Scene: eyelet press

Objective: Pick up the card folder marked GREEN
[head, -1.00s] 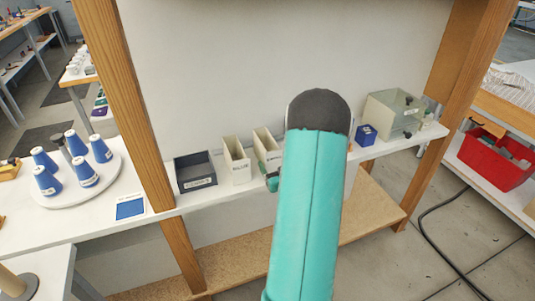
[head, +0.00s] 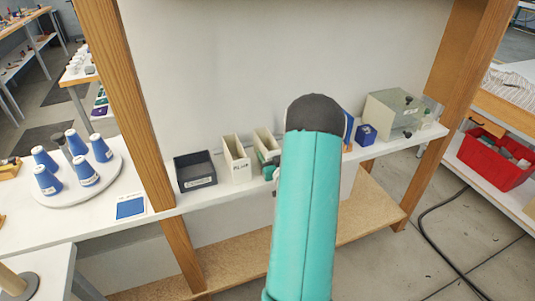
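Two cream card folders stand upright side by side on the white shelf. The left folder (head: 236,160) has a label that seems to read BLUE. The right folder (head: 264,143) is partly covered by my arm, and its label cannot be read, so I cannot confirm that it is the GREEN one. A small teal and dark part of my gripper (head: 270,170) shows in front of the right folder's lower part. The rest of my gripper is hidden behind my teal arm. I cannot see its fingers or whether it touches the folder.
A dark open bin (head: 195,172) stands left of the folders. A small blue box (head: 366,135) and a clear-fronted container (head: 393,112) stand to the right. A wooden post (head: 130,105) rises at the left, near a round tray (head: 75,194) with several blue cones.

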